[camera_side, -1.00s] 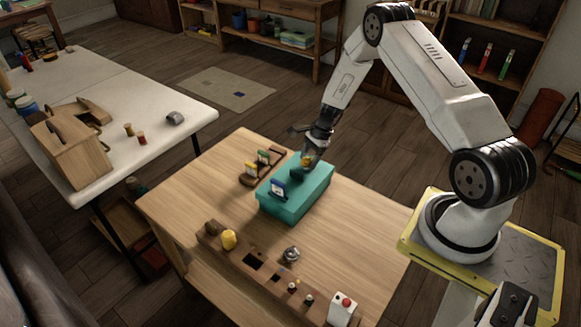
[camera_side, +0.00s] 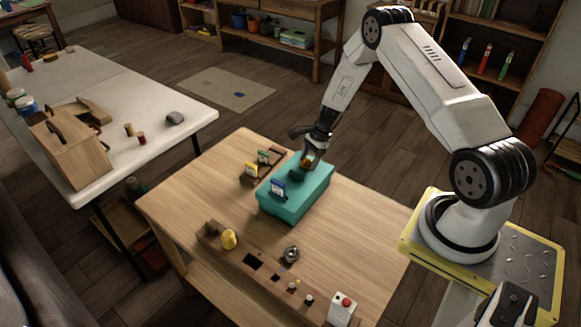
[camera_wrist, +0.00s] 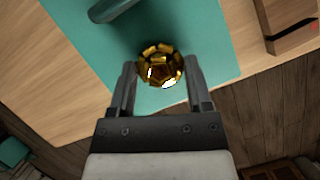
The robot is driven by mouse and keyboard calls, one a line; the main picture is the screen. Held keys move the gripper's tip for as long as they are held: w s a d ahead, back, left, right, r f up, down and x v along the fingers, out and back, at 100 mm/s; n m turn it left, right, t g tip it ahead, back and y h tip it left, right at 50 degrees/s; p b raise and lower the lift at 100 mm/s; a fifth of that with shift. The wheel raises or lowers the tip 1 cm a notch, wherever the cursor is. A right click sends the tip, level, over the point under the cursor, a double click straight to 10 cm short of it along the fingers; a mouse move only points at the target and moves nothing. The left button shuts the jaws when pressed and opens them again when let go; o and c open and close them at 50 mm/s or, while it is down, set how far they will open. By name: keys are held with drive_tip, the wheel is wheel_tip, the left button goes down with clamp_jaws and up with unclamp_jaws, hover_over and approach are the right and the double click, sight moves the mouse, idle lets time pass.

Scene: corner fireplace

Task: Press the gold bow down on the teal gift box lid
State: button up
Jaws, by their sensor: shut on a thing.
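The teal gift box (camera_side: 296,203) stands on the wooden table, its lid on top. My gripper (camera_side: 309,164) is low over the rear part of the lid, pointing down. It is shut on the gold bow (camera_wrist: 162,65), which sits between the two fingertips (camera_wrist: 160,72) in the wrist view. In the side view the bow is a small gold spot at the fingers, mostly hidden. The teal lid (camera_wrist: 205,30) lies behind the bow in the wrist view. I cannot tell whether the bow touches the lid.
The table's left part is clear.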

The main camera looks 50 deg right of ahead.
drive_tip(key=shift+f, duration=0.1)
drive_tip(key=o, duration=0.9)
drive_tip(key=shift+o, duration=0.2)
drive_tip(key=v, duration=0.8)
drive_tip(key=s+a+r+n+h, duration=0.3)
drive_tip(key=s+a+r+n, duration=0.1)
drive_tip(key=a+r+n, duration=0.8)
drive_tip(key=s+a+r+n+t+h, duration=0.1)
drive_tip(key=s+a+r+n, duration=0.2)
drive_tip(key=s+a+n, duration=0.7)
drive_tip(key=shift+s+a, duration=0.2)
